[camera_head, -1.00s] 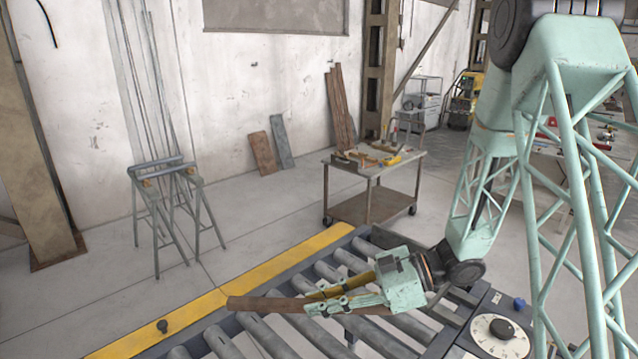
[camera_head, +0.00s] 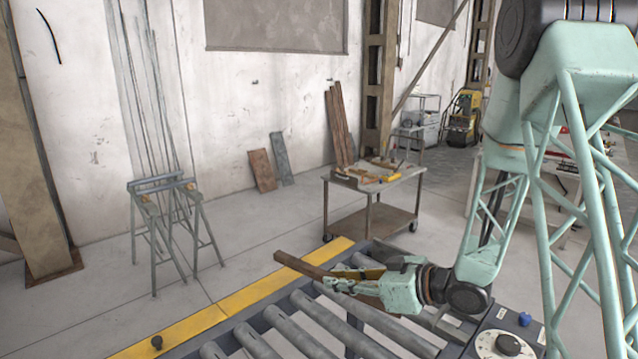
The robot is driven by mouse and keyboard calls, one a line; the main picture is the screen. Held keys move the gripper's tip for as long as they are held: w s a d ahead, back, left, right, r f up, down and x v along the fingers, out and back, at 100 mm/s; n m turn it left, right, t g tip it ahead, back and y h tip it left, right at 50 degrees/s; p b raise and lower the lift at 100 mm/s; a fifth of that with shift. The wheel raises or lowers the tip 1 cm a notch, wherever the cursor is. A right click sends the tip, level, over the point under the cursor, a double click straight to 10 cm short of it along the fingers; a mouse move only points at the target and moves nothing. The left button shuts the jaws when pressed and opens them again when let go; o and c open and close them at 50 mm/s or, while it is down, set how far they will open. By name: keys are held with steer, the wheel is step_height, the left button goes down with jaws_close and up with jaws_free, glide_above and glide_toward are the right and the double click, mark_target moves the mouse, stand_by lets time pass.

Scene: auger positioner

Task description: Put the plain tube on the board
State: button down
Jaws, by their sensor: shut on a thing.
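My gripper (camera_head: 355,280), pale green with dark joints, is shut on a long brown bar-like piece (camera_head: 302,266). It holds the piece above the roller conveyor, with the left end sticking out over the yellow edge. The fingers hide part of the piece, and I cannot tell for certain whether it is the plain tube. No board is clearly identifiable on the conveyor. A brown board (camera_head: 262,170) and a blue-grey board (camera_head: 281,158) lean on the back wall.
A dial panel (camera_head: 506,345) is at lower right. A cart (camera_head: 372,185) with tools and a sawhorse (camera_head: 160,185) stand behind. Floor between them is free.

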steer(key=w+d+m+t+h+b, duration=0.1)
steer(key=w+d+m+t+h, duration=0.1)
steer(key=d, duration=0.6)
steer(key=w+d+f+m+t+h+b, duration=0.1)
steer(key=w+d+m+t+h, duration=0.2)
steer(key=w+d+m+h, duration=0.2)
steer(key=shift+d+f+m, duration=0.3)
steer(key=shift+d+m, duration=0.1)
steer(key=shift+d, duration=1.2)
steer(key=shift+w+h, duration=0.3)
steer(key=shift+w, duration=0.05)
steer(key=shift+w+a+r+m+t+h, duration=0.1)
steer(key=shift+w+m+h, duration=0.2)
steer(key=shift+m+h, duration=0.3)
steer(key=shift+w+d+r+m+t+h, duration=0.1)
steer(key=shift+w+m+h, duration=0.25)
steer(key=shift+m+h, duration=0.25)
steer(key=shift+w+a+m+t+h, duration=0.1)
steer(key=shift+w+m+h, duration=0.2)
steer(key=shift+m+h, duration=0.3)
steer(key=shift+s+f+m+h, duration=0.1)
steer(key=shift+s+m+h, duration=0.5)
steer(key=shift+m+h, duration=0.35)
steer(key=shift+s+f+m+h, duration=0.1)
steer(key=shift+s+m+h, duration=0.5)
steer(key=shift+h, duration=0.55)
